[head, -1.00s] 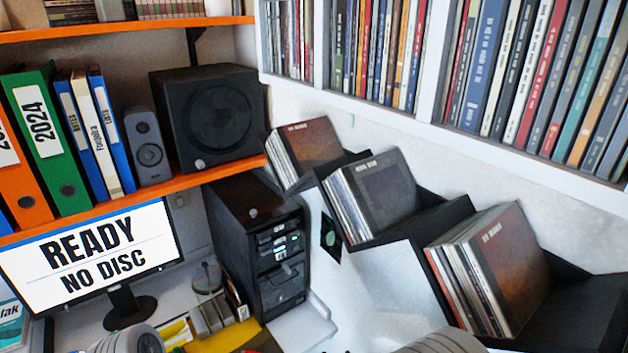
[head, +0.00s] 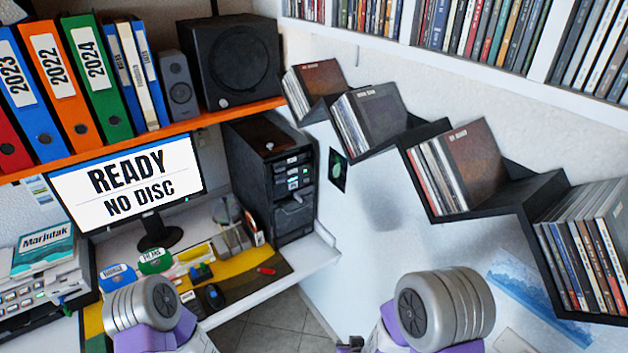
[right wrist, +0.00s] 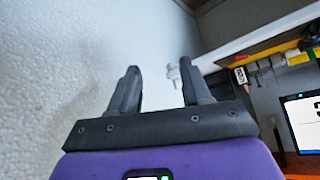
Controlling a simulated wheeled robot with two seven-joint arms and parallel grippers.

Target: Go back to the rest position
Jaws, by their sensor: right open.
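My right gripper (right wrist: 158,66) shows in the right wrist view, its two dark fingers apart with nothing between them. It is beside a pale wall. In the head view my two grey arm joints with purple links stand at the bottom edge, one left of centre and one right of centre. My left gripper is not in view. The monitor (head: 127,183) on the desk reads "READY NO DISC".
Stepped black disc shelves (head: 525,190) with several discs run down the wall at the right. A black computer tower (head: 268,180) stands on the desk (head: 300,262). An orange shelf (head: 160,133) holds binders and a speaker (head: 238,62). Tiled floor shows below.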

